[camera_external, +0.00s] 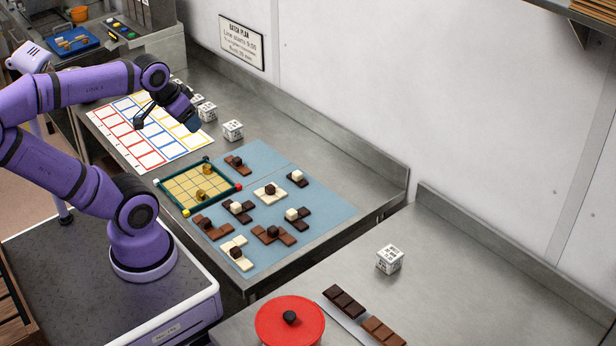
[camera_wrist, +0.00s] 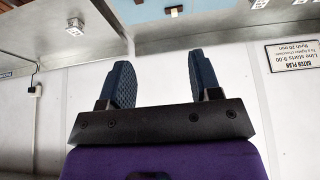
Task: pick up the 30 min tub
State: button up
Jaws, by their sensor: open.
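White cube-shaped tubs with dark print stand along the back of the left counter, one nearest the blue mat (camera_external: 232,130) and another just behind it (camera_external: 207,110), with more partly hidden by my arm. One more tub (camera_external: 389,259) stands alone on the right counter. The print is too small to tell which is the 30 min tub. My gripper (camera_external: 165,119) is raised over the printed card, open and empty. In the wrist view my gripper's fingers (camera_wrist: 162,78) are spread with nothing between them, and a white tub (camera_wrist: 260,4) shows at the top edge.
A printed card (camera_external: 137,147), a green-framed tray (camera_external: 169,199) and a blue mat (camera_external: 325,211) with several chocolate pieces cover the left counter. A red lidded pot (camera_external: 275,325) and chocolate bars (camera_external: 345,301) are at the front right. A wall sign (camera_external: 241,42) hangs behind.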

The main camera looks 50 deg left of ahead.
jog(key=o, duration=0.6)
